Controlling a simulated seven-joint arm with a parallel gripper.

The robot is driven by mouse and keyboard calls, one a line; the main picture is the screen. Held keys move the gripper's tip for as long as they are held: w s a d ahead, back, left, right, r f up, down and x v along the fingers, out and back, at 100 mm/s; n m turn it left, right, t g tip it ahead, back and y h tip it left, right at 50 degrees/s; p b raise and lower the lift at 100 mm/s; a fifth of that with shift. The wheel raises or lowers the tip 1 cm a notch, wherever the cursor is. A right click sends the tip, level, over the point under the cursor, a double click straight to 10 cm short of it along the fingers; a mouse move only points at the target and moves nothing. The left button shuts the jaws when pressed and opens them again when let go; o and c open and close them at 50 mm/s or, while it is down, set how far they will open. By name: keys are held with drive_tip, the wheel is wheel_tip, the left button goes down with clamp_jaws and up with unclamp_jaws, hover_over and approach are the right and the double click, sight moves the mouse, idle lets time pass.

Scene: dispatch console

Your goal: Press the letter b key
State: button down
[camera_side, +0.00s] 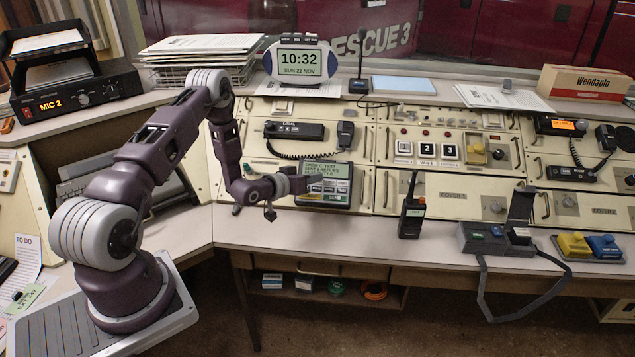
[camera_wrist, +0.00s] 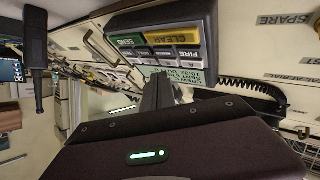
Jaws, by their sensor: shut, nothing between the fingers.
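The dark message terminal (camera_side: 345,171) stands at the front of the console, with a green text screen above rows of keys. The wrist view shows the terminal (camera_wrist: 202,22) upside down, with a yellow CLEAR key, a green SEND key, a FIRE key and small pale keys. The letters on the small keys are too small to read, so I cannot tell which is b. My gripper (camera_side: 303,184) is shut and empty at the left side of the terminal. Contact is unclear.
A handheld radio (camera_side: 412,215) stands on the desk to the right of the terminal. A corded handset unit (camera_side: 295,131) is mounted above it, its coiled cord hanging close by. The desk front (camera_side: 300,233) below the terminal is clear.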

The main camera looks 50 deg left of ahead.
idle(0.4)
drive_tip(key=shift+w+a+f, duration=0.15)
drive_tip(key=shift+f, duration=0.2)
drive_tip(key=shift+w+a+f, duration=0.1)
drive_tip(key=shift+f, duration=0.1)
idle(0.5)
drive_tip(key=shift+s+d+r, duration=0.25)
drive_tip(key=shift+r, duration=0.35)
drive_tip(key=r, duration=0.1)
drive_tip(key=s+d+r, duration=0.2)
drive_tip(key=r, duration=0.1)
drive_tip(key=shift+r, duration=0.1)
idle(0.9)
